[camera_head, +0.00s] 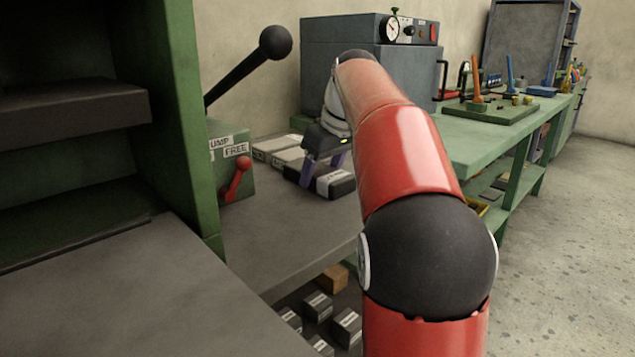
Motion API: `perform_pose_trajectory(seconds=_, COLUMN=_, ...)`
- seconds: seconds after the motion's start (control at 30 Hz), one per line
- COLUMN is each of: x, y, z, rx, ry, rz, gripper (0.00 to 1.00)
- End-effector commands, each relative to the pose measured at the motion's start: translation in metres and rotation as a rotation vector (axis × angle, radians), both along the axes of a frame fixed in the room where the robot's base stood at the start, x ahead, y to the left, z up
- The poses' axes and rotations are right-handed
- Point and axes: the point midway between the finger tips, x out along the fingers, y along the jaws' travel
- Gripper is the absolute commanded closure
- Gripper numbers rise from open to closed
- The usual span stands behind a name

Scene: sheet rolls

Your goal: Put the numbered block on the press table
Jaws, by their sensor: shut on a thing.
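My gripper (325,160) is at the end of my red arm, over the grey side shelf beside the green press. Its fingers are shut on a dark block with a pale label (335,181), at the right end of a group of blocks. I cannot tell whether this block touches the shelf. Other labelled blocks (275,147) lie behind and left of it. Any number on the held block is too small to read. The press table (110,290) is the bare grey surface at the lower left, inside the green press frame (185,110).
A green box with a red lever (237,178) and a black-knobbed lever (250,65) stand between the press frame and the blocks. More blocks (318,305) lie on a lower level. A grey oven-like box (345,70) and a green workbench (480,145) stand behind.

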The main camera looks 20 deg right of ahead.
Motion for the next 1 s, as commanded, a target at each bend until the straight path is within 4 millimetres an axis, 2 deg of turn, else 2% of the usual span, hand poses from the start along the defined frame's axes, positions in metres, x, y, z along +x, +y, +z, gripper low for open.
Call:
perform_pose_trajectory(seconds=0.3, x=0.0, y=0.0, z=-0.001, rx=0.0, ry=-0.002, rz=0.0, gripper=0.79)
perform_pose_trajectory(seconds=0.33, x=0.0, y=0.0, z=-0.001, rx=-0.001, ry=-0.001, rz=0.0, gripper=0.36)
perform_pose_trajectory(seconds=0.5, x=0.0, y=0.0, z=0.0, rx=-0.001, ry=-0.001, rz=0.0, gripper=0.17)
perform_pose_trajectory(seconds=0.77, x=0.0, y=0.0, z=0.001, rx=-0.001, ry=-0.001, rz=0.0, gripper=0.17)
perform_pose_trajectory(seconds=0.87, x=-0.002, y=-0.001, z=0.007, rx=-0.001, ry=-0.002, rz=-0.002, gripper=0.17)
perform_pose_trajectory(seconds=1.0, x=-0.009, y=-0.004, z=0.03, rx=-0.001, ry=-0.004, rz=-0.002, gripper=0.17)
